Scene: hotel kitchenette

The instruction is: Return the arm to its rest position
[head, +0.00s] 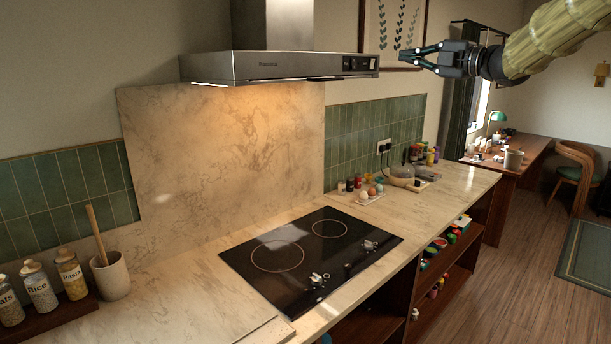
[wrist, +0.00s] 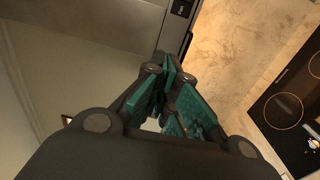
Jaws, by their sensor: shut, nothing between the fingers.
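My gripper (head: 408,56) shows at the upper right of the head view, high above the counter and to the right of the range hood (head: 280,67). My arm reaches in from the upper right corner. The gripper's fingers point left and hold nothing. In the wrist view, the teal-padded fingers (wrist: 170,90) come together, with the hood (wrist: 130,35) behind them at the upper left. The black cooktop (wrist: 290,115) shows at the right of the wrist view.
The marble counter (head: 185,285) runs below, with the cooktop (head: 310,255) set in it. Labelled jars (head: 70,275) and a utensil crock (head: 111,276) stand at left. Small items on a tray (head: 367,197) stand farther back. A desk (head: 520,158) and chair (head: 577,175) are at right. Open floor lies at lower right.

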